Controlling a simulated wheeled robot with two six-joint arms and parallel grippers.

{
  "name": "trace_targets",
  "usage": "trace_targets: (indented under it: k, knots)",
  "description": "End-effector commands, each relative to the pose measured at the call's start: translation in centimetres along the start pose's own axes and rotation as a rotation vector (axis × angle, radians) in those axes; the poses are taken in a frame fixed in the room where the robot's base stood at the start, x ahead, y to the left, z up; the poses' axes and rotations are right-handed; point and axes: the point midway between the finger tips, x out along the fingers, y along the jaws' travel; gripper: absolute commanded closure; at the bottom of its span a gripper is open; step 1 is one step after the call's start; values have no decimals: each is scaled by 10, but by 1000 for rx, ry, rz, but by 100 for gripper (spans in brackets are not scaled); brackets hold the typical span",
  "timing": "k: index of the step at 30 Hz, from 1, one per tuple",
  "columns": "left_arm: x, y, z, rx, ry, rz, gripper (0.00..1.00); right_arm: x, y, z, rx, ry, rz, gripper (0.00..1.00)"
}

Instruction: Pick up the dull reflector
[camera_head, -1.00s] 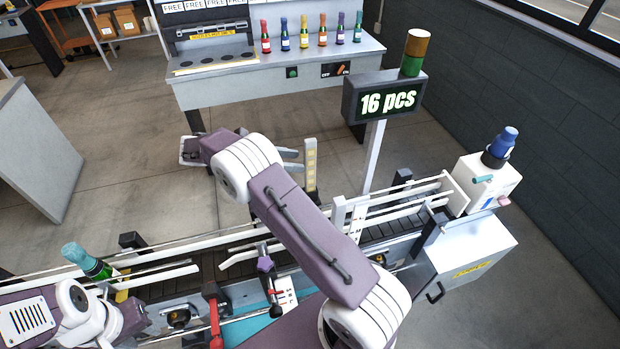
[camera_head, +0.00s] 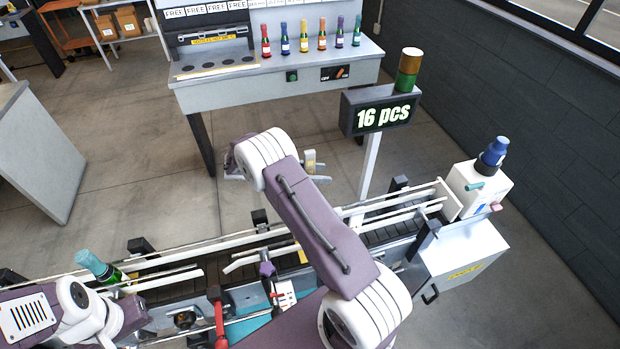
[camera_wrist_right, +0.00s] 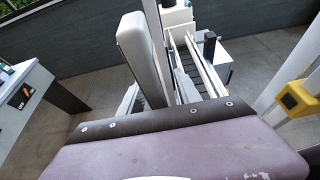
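I cannot make out the dull reflector for certain. A small yellow block (camera_wrist_right: 297,97) on a pale post shows at the right of the right wrist view. A yellowish piece (camera_head: 311,160) also shows beside my right forearm in the head view. My right gripper (camera_head: 318,179) is held out beyond the conveyor, mostly hidden behind my forearm. One pale finger shows, and its opening is unclear. My left gripper (camera_head: 112,318) is low at the left, near a green bottle with a teal top (camera_head: 100,268); its fingertips are hidden.
The conveyor (camera_head: 375,236) with white rails runs across the front. A sign reading "16 pcs" (camera_head: 383,116) stands on a post behind it. A bench (camera_head: 275,95) with several coloured bottles is at the back. A red lever (camera_head: 219,318) rises near the front. Floor between is clear.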

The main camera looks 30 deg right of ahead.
Motion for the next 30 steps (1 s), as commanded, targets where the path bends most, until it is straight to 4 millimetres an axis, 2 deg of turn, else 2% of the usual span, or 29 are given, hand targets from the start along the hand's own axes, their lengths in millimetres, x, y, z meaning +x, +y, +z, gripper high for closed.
trace_targets:
  k: [1, 4, 5, 17, 23, 26, 30]
  knots:
    - [0, 0, 0, 0, 0, 0, 64, 0, 0, 0, 0, 0, 0, 68]
    - [0, 0, 0, 0, 0, 0, 64, 0, 0, 0, 0, 0, 0, 96]
    - [0, 0, 0, 0, 0, 0, 64, 0, 0, 0, 0, 0, 0, 100]
    - [4, 0, 0, 0, 0, 0, 64, -2, 1, 4, 2, 0, 1, 100]
    - [21, 0, 2, 0, 0, 0, 64, -13, 1, 30, 7, 2, 3, 100]
    - [27, -1, 3, 0, 0, 0, 64, -16, -13, 44, 1, 1, 2, 100]
    - [38, -1, 4, 0, 0, 0, 64, -16, -42, 63, 2, 1, 3, 100]
